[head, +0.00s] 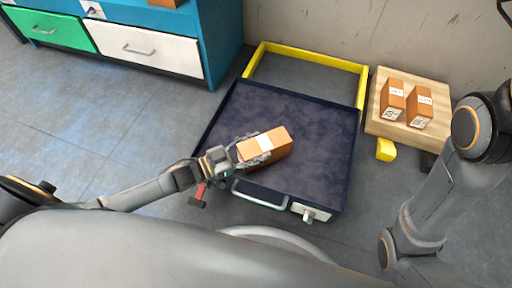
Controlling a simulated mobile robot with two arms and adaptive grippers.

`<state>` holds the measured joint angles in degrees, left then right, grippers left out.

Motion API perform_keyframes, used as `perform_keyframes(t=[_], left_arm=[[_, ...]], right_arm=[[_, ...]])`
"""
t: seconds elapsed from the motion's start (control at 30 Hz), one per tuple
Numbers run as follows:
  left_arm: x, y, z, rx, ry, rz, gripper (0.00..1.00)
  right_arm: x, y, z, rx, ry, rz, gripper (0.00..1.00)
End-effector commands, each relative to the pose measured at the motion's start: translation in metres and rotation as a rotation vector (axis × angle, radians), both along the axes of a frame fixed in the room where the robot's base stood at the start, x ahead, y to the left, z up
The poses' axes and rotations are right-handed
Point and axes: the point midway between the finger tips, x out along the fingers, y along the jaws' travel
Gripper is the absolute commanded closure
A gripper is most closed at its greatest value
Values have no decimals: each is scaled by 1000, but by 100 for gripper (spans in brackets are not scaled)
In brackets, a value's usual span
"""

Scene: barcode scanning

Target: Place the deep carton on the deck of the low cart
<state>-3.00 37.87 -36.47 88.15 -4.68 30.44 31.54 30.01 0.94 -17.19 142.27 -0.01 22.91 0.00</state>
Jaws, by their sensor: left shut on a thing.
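The deep carton (275,147) is a brown box with a white label on its top. My left gripper (240,153) is shut on its left end. The carton is over the dark deck of the low cart (310,115), near the deck's front middle. I cannot tell whether it touches the deck or is held just above it. The cart has a yellow rail frame at its back and a handle at its front. My right arm shows at the right, but its gripper is out of view.
Two brown cartons (392,97) (419,108) stand on a wooden board (440,92) right of the cart. A yellow block (385,150) lies by the board's front. A blue cabinet (215,40) with green and white drawers stands at the back left. Most of the deck is clear.

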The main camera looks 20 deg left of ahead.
Motion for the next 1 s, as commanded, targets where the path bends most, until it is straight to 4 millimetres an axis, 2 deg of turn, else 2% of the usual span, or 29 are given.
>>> perform_keyframes(t=[0.17, 0.2, 0.3, 0.7, 0.8, 1.0], left_arm=[[1, -1, -1, -4, -3, -1, 100], [0, 0, -3, -1, 1, 0, 42], [0, 0, -3, -1, 1, 0, 22], [-1, 0, 2, 1, 1, 0, 21], [-10, 10, 2, 1, 5, 1, 21], [-39, 41, 3, 3, 6, 1, 21]], right_arm=[[-1, 0, -1, 0, -3, 0, 100], [-2, 0, 0, 0, -5, -1, 100], [-2, 0, 1, 0, -6, 0, 100], [-2, 0, 4, 0, -8, 1, 100], [0, -1, 6, 3, 0, 2, 100], [20, -2, -3, 3, 76, 3, 100]])
